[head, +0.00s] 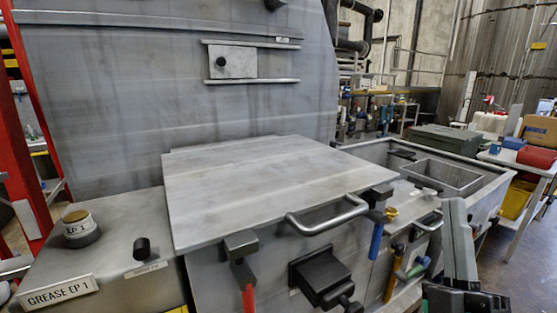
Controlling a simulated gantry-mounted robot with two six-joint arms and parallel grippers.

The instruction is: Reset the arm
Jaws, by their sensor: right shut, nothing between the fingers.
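My right gripper (459,212) is at the lower right of the head view, grey, with its fingers pointing up and closed together on nothing. It stands in front of the grey bench with the sink, to the right of the compactor lid, and appears apart from both. The dark body of the gripper is cut off by the bottom edge. My left gripper is not in view.
The compactor's flat metal lid (265,185) is closed, with a bar handle (328,216) at its front. A black latch (322,277) juts out below. A grease cap (78,226) stands at left. A sink (443,174) and a table with bins (537,157) are at right.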

